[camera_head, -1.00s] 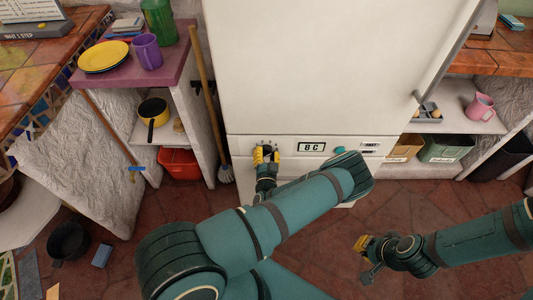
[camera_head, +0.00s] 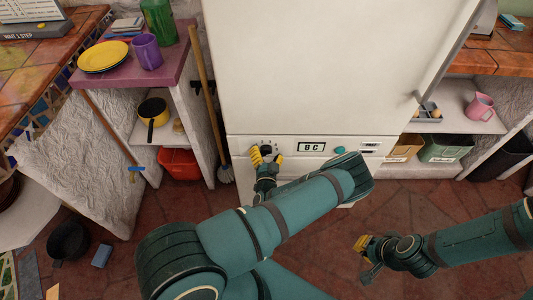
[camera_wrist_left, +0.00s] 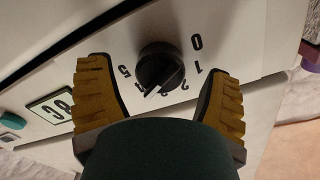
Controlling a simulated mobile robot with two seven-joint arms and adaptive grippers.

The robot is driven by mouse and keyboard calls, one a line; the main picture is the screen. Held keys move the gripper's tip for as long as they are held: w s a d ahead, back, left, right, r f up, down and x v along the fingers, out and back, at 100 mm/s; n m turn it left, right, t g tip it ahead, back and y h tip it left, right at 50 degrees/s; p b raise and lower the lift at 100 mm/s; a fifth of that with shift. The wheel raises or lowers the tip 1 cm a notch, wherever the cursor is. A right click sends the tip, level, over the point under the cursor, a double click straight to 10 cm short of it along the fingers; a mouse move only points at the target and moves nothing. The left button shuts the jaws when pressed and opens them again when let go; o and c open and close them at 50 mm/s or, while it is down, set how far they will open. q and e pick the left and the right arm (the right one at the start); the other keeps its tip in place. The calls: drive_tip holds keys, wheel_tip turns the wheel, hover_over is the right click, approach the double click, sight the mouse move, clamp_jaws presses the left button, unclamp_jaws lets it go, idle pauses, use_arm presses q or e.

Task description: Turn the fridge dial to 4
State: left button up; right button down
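The round black fridge dial (camera_wrist_left: 160,64) is on the white control panel, with the numerals 0, 1, 2, 3 and 5 around it in the left wrist view. A white mark on its rim points to the lower left, in the stretch between 3 and 5. The numeral there is not clearly readable. My left gripper (camera_head: 266,156) is open in front of the dial, its yellow fingers apart on either side, not visibly touching it. The display (camera_head: 312,147) appears to read 8 C. My right gripper (camera_head: 364,259) is away from the fridge, low at the right; its opening is unclear.
The white fridge (camera_head: 325,70) fills the middle. A teal knob (camera_head: 339,150) is right of the display. A broom (camera_head: 209,90) and a purple-topped shelf (camera_head: 178,60) stand close on the left. Shelves with bins (camera_head: 445,148) are on the right. The floor has free room.

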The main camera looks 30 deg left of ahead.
use_arm(q)
drive_tip(key=v, duration=1.2)
drive_tip(key=shift+f, duration=0.1)
drive_tip(key=s+d+f+n+g+h, duration=0.3)
drive_tip(key=d+f+n+g+h, duration=0.3)
drive_tip(key=g, duration=0.4)
drive_tip(key=s+d+r+m+g+h, duration=0.2)
drive_tip(key=d+r+m+g+h, duration=0.1)
drive_tip(key=d+r+h, duration=0.4)
wheel_tip(320, 180, up, 4)
drive_tip(key=shift+s+d+r+m+g, duration=0.2)
drive_tip(key=shift+s+d+m+g, duration=0.3)
drive_tip(key=shift+d, duration=0.6)
